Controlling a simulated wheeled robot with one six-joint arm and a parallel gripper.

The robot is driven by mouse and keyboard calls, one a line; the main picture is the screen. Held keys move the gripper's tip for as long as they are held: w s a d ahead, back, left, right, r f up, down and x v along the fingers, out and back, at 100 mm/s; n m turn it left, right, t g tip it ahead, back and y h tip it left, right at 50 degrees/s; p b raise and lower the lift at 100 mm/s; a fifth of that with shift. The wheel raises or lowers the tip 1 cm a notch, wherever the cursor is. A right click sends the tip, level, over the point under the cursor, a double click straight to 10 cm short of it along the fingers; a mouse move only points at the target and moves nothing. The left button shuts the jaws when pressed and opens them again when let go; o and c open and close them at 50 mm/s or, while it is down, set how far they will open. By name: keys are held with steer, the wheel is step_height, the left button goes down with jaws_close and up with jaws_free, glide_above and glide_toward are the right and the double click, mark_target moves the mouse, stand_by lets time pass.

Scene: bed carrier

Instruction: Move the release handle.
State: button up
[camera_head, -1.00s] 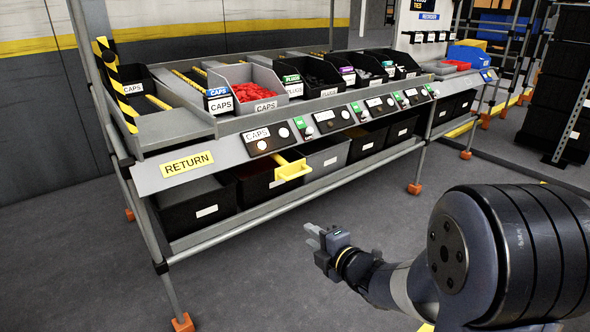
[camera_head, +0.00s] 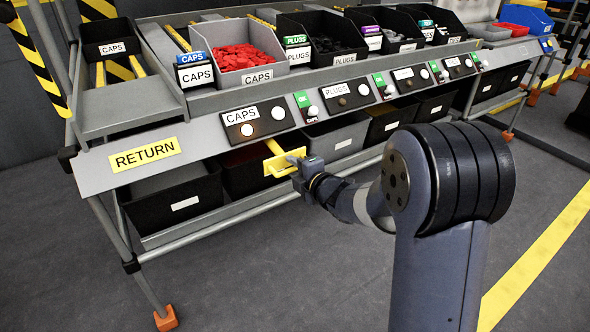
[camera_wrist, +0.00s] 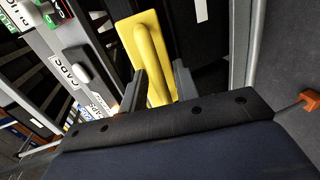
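My gripper (camera_head: 290,160) is at the handle's front right end. In the wrist view, the two fingers of my gripper (camera_wrist: 158,82) are apart, one on each side of the yellow bar.
The sloped RETURN shelf (camera_head: 139,155) and a CAPS button panel (camera_head: 257,121) are above and left. A bin of red caps (camera_head: 242,63) stands on top. The floor in front is clear.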

mark_target(281, 156)
steer(key=shift+c, duration=0.2)
jaws_close()
stand_by(0.3)
steer(key=x, duration=0.2)
steer(key=r+x, duration=0.1)
steer(key=x, duration=0.3)
steer(key=shift+w+a, duration=0.3)
steer(key=shift+w, duration=0.1)
steer(key=shift+w+a+r, duration=0.1)
steer(key=shift+w+r, duration=0.05)
steer(key=shift+r, duration=0.05)
steer(key=shift+c, duration=0.7)
jaws_free()
steer(key=shift+w+a, duration=0.1)
steer(key=shift+o, duration=0.9)
